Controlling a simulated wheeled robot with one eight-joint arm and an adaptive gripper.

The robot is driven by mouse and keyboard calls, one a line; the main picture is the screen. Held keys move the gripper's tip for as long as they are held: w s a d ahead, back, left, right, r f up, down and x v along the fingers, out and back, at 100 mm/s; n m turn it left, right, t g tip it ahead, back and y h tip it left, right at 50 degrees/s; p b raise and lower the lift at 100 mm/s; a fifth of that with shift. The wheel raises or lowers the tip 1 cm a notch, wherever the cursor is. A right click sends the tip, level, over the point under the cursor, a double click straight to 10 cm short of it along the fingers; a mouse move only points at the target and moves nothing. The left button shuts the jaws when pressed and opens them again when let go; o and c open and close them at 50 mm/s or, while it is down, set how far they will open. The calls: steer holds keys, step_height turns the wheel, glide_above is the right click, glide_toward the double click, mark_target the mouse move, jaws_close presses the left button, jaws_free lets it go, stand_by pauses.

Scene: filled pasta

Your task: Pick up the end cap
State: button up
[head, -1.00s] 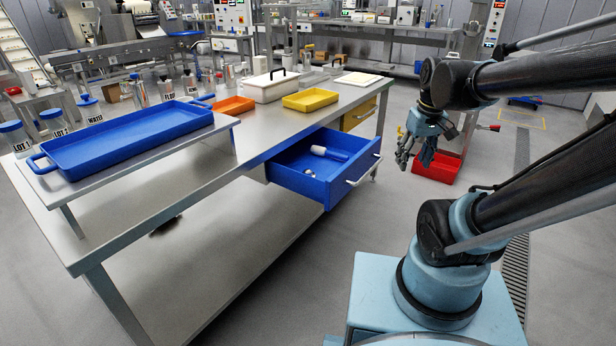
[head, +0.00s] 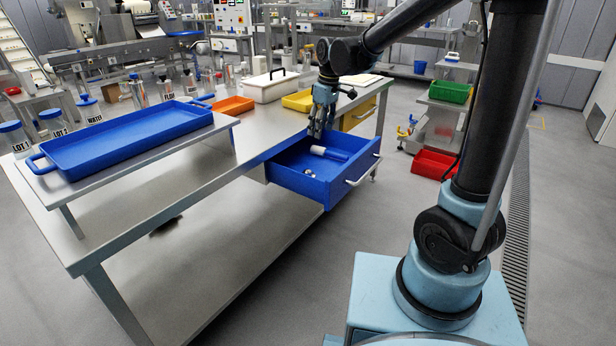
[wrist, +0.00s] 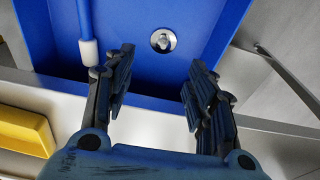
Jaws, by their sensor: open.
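The end cap is most likely the small round silver piece (wrist: 163,41) on the floor of the open blue drawer (wrist: 125,30). In the head view the silver piece (head: 308,172) is tiny and lies near the front of the drawer (head: 305,189). My gripper (wrist: 160,70) is open and empty, with its fingers apart and pointing down. In the wrist view the silver piece appears just beyond the gap between the fingertips. In the head view my gripper (head: 316,133) hangs above the drawer's back part, over the bench edge.
A blue-and-white rod (head: 329,153) lies in the drawer; it shows left of my fingers in the wrist view (wrist: 88,45). The drawer has raised walls and a metal handle (head: 363,171). The steel bench (head: 225,165) holds a yellow tray (head: 297,102) and a white lidded box (head: 268,92).

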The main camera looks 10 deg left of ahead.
steer(key=a, duration=0.2)
glide_above(308, 170)
steer(key=d, duration=0.1)
step_height(308, 170, down, 12)
steer(key=shift+w+f, duration=0.15)
steer(key=shift+f, duration=0.05)
steer(key=shift+a+f, duration=0.25)
steer(key=shift+f, duration=1.05)
steer(key=shift+a+f, duration=0.25)
steer(key=shift+f, duration=1.05)
steer(key=c, duration=1.2)
